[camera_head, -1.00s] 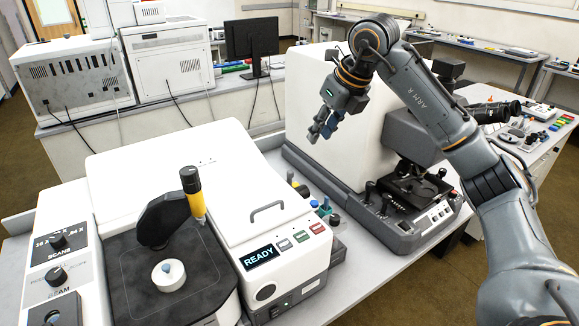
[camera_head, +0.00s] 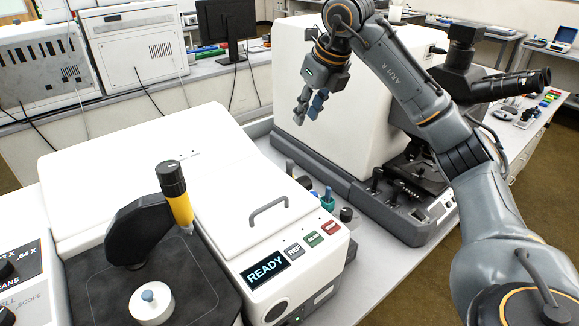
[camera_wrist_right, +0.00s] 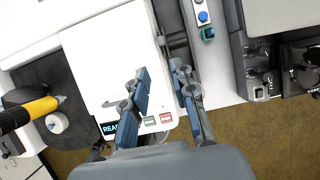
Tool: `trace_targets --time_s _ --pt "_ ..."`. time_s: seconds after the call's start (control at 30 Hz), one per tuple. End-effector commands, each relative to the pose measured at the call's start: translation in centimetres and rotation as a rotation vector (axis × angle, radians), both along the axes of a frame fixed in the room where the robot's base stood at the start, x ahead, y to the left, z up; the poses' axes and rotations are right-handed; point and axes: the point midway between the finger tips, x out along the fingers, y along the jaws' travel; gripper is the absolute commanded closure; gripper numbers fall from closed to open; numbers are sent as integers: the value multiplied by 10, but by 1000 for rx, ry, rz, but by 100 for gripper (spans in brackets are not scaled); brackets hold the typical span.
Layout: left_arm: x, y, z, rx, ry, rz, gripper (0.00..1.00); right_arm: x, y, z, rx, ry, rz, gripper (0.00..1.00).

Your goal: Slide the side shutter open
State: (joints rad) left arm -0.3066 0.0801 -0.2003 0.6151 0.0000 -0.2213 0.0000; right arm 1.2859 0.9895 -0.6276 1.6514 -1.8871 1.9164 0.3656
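The white infrared instrument (camera_head: 150,170) stands on the near bench, with a grey handle (camera_head: 268,212) on its lid and a lit READY display (camera_head: 265,270). Its right side is mostly turned away from the head camera. In the right wrist view a dark strip (camera_wrist_right: 173,42) runs along that side; I cannot tell if it is the side shutter. My right gripper (camera_head: 309,104) hangs fingers down, beyond the instrument's right side in the head view. It also shows in the right wrist view (camera_wrist_right: 160,76), fingers apart and empty. My left gripper is out of view.
A large microscope (camera_head: 400,205) with a white housing stands to the right. Small blue and green items (camera_head: 327,198) lie in the narrow gap between the two instruments.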

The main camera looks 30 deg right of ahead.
Motion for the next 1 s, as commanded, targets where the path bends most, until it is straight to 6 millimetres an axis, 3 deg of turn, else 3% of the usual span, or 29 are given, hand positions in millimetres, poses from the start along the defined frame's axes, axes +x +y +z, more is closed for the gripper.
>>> trace_targets --time_s 0.03,0.2,0.37,0.8,1.0 --pt "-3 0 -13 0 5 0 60 0 0 -13 0 0 0 74" --pt "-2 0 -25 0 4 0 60 0 0 -26 0 0 0 74" --pt "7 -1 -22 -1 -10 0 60 4 1 -35 1 4 0 74" --pt "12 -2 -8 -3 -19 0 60 38 4 -115 1 5 1 74" --pt "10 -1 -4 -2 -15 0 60 49 4 -141 1 2 0 74"
